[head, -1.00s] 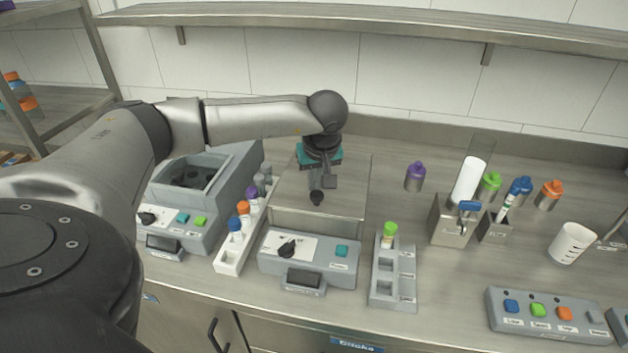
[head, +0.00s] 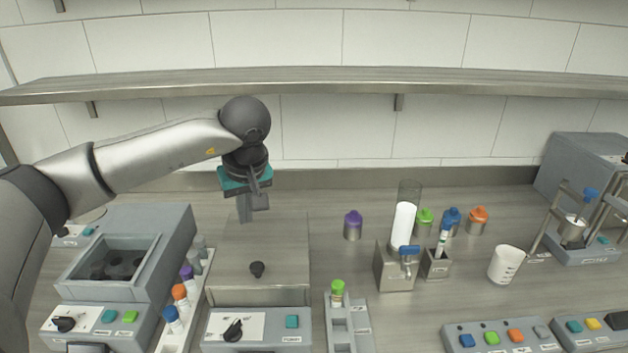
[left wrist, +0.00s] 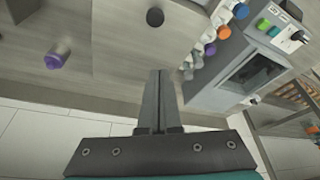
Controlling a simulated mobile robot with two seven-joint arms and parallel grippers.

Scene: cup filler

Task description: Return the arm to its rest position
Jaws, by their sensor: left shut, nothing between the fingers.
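My left gripper (head: 248,213) hangs in the air above the flat-topped machine (head: 275,240) with a black knob on its lid. Its fingers are together with nothing between them. In the left wrist view the shut fingers (left wrist: 161,105) point over the bench, and the black lid knob (left wrist: 155,17) is beyond them. My left arm (head: 140,158) reaches in from the left edge. My right gripper is in neither view.
A centrifuge-like box (head: 115,260) and a white rack (head: 190,300) of capped tubes stand at left. A grey rack (head: 345,322) holds a green-capped tube. A dispenser (head: 395,265), several capped bottles and a white cup (head: 506,264) stand at right. A shelf (head: 330,82) runs above.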

